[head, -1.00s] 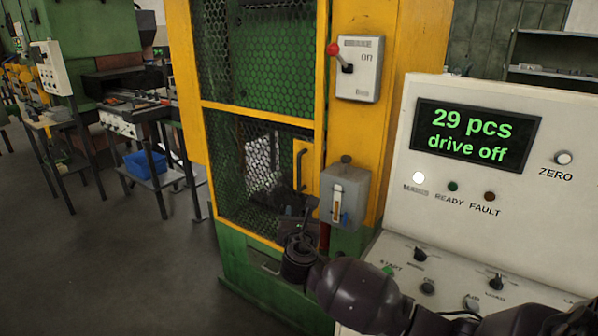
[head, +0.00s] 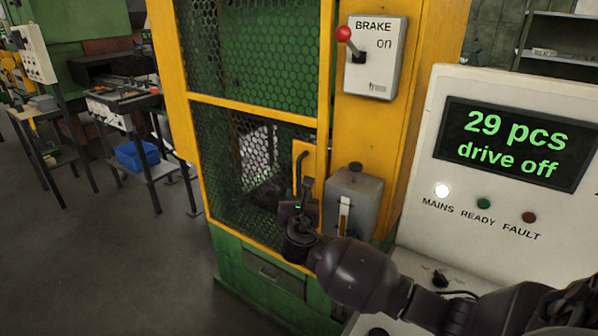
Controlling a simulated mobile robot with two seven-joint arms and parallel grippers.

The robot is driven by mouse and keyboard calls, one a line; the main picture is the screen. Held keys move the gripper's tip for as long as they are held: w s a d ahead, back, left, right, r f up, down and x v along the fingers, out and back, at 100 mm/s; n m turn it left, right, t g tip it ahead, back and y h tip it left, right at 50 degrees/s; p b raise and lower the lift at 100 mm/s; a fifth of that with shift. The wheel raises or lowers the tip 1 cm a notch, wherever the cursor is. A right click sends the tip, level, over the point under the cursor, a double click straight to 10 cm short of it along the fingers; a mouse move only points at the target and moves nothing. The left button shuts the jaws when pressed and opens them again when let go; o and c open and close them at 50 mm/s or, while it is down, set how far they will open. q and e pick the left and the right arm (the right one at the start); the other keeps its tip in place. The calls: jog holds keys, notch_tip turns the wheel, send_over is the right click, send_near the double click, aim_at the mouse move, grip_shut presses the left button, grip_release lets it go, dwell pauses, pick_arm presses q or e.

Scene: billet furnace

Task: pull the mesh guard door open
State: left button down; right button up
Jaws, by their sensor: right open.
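The mesh guard door (head: 225,150) is a yellow frame with dark hexagonal mesh on the green and yellow machine. It stands closed, as far as I can see. Its dark bar handle (head: 299,172) is upright on a yellow plate at the door's right edge. My right gripper (head: 298,194) is open, just at the lower part of the handle. I cannot tell whether the handle is between the fingers or whether they touch it. My left gripper is not in view.
A grey box (head: 353,202) sits right of the handle, close to my right gripper. Above it is the brake box (head: 373,58) with a red-knobbed lever. A white control panel (head: 500,215) reads "29 pcs drive off". Open floor (head: 110,260) lies left.

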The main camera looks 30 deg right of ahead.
aim_at(299, 178)
jog(key=x, duration=1)
jog(key=shift+w+d, duration=0.15)
jog(key=shift+w, duration=0.1)
grip_shut()
